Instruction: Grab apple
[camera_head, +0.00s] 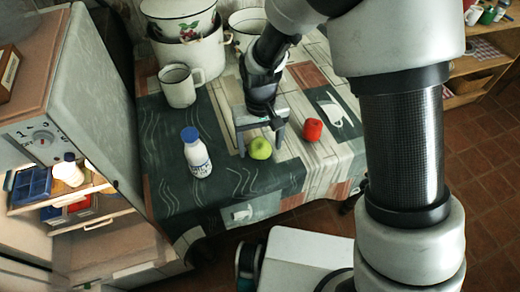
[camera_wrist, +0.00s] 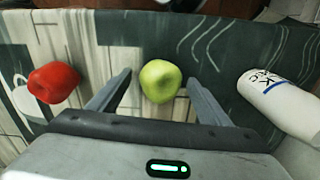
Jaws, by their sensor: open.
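A green apple (camera_head: 260,148) lies on the patterned tablecloth near the table's front edge. A red apple-like fruit (camera_head: 312,130) lies to its right. My gripper (camera_head: 259,144) is open above the table at the green apple. In the wrist view the green apple (camera_wrist: 160,80) shows between and slightly beyond the two open fingertips (camera_wrist: 158,77), and I see no contact. The red fruit (camera_wrist: 54,82) is outside the fingers at the left in that view.
A white bottle with a blue cap (camera_head: 196,154) stands left of the green apple; it also shows at the right in the wrist view (camera_wrist: 282,100). A white mug (camera_head: 180,86) and enamel pots (camera_head: 190,52) stand farther back. A fridge (camera_head: 75,100) borders the table's left.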

